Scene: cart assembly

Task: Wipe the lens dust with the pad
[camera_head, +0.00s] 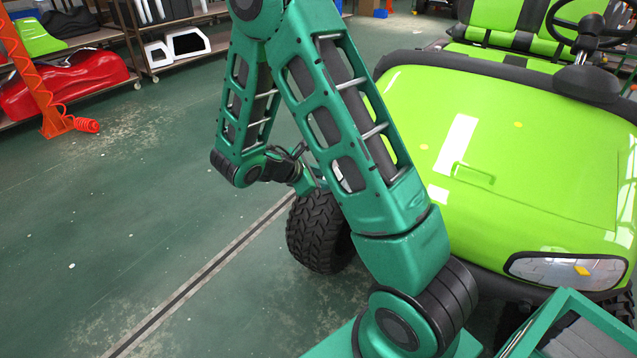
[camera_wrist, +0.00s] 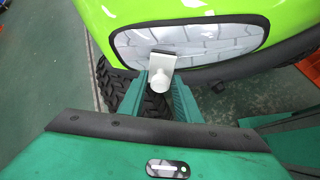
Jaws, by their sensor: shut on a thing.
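In the wrist view my gripper (camera_wrist: 162,88) is shut on a small pale pad tool (camera_wrist: 161,66) with a rounded knob and a dark strip at its far edge. The dark strip overlaps the lower part of a pale grey headlight lens (camera_wrist: 205,37) on the green cart; I cannot tell whether it touches. No clear dust patch shows on this lens; the tool hides a small part. Another headlight lens (camera_head: 545,268), with a small orange mark, shows at the cart's right front.
The green cart hood (camera_head: 500,150) fills the right side of the head view, with a black front wheel (camera_head: 320,232) below. A teal-framed tray (camera_head: 570,325) is at the lower right. Shelves with parts (camera_head: 180,45) stand at the back left.

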